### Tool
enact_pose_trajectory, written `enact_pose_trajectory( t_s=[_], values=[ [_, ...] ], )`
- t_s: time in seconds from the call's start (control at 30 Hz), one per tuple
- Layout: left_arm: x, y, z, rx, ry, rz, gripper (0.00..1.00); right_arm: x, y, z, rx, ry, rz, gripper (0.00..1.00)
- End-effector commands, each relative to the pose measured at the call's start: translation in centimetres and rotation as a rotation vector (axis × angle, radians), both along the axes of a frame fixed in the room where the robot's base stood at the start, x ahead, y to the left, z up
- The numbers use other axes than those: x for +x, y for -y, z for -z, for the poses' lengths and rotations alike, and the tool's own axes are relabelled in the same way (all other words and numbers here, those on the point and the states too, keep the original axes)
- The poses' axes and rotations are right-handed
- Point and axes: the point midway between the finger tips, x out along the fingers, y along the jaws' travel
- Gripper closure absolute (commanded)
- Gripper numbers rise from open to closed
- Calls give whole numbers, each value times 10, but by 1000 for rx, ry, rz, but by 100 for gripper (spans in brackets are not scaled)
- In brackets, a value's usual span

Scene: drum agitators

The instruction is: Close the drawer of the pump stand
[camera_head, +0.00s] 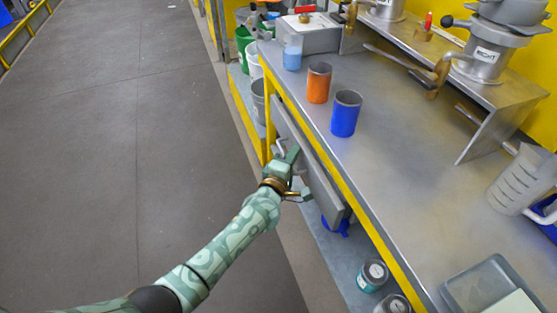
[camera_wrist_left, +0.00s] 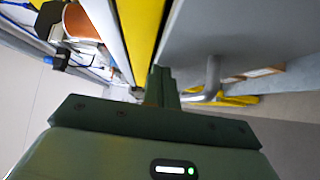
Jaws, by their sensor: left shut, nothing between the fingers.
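The pump stand is a long bench with a grey metal top (camera_head: 400,160) and a yellow front edge. Its grey drawer (camera_head: 318,182) shows below that edge in the head view, with its front standing a little out from it. In the wrist view the drawer's grey front (camera_wrist_left: 240,35) fills the upper right, with a curved metal handle (camera_wrist_left: 212,78) on it. My left gripper (camera_head: 292,156) is shut and empty, at the drawer front beside the handle. Its dark green fingers (camera_wrist_left: 160,88) show left of the handle. Whether they touch the front I cannot tell. My right gripper is out of view.
An orange cup (camera_head: 318,84), a blue cup (camera_head: 345,115) and a clear beaker (camera_head: 292,54) stand on the bench. Buckets (camera_head: 258,100) and cans (camera_head: 373,275) sit on the shelf below. The grey floor (camera_head: 120,150) at left is clear.

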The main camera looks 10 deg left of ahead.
Motion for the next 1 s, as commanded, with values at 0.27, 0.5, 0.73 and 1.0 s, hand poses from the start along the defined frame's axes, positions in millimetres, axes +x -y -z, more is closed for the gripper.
enact_pose_trajectory(
  t_s=[0.27, 0.5, 0.73, 1.0],
  values=[
    [18, 27, 2, -1, -2, 0, 100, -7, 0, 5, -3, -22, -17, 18],
    [23, 34, -1, 1, 1, 2, 100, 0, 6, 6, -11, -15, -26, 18],
    [23, 35, -3, -1, 4, 4, 100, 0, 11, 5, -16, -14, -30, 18],
    [21, 35, -6, -2, 8, 5, 100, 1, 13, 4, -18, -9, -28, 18]
  ],
)
